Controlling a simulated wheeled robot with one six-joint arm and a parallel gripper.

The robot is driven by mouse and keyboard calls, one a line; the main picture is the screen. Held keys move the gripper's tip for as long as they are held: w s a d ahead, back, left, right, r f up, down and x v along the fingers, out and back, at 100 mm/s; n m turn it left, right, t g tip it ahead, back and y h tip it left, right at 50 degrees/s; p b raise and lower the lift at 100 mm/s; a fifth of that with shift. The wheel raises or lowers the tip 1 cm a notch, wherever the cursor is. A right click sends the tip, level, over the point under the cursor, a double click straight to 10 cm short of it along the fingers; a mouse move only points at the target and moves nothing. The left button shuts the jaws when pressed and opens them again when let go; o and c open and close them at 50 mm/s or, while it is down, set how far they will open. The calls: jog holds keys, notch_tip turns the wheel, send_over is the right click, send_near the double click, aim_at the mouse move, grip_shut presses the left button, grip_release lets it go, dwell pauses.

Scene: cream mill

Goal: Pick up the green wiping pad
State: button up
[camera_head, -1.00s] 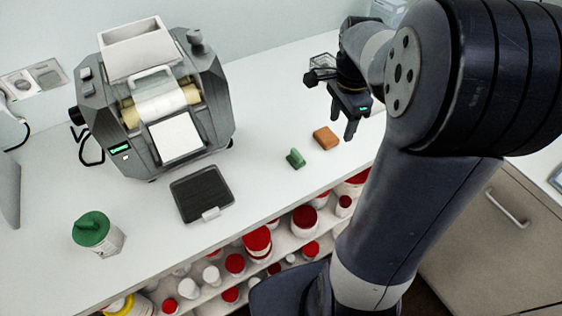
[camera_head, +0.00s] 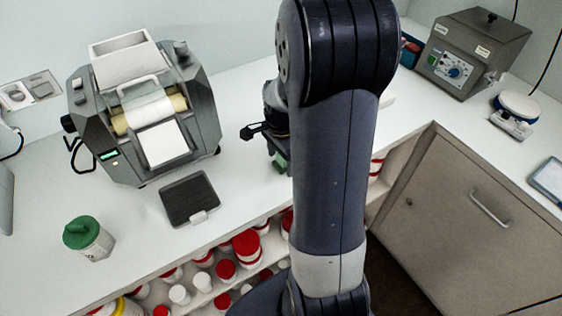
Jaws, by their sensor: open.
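A grey mill (camera_head: 145,115) stands on the counter at the left, with a black tray (camera_head: 189,198) in front. A shelf of red-lidded jars (camera_head: 246,245) is below. A control box (camera_head: 473,52) stands back right.

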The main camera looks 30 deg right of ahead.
jog(key=shift+c, duration=0.2)
jog(key=c, duration=1)
notch_tip(320, 180, up, 10)
jog(key=shift+f, duration=0.1)
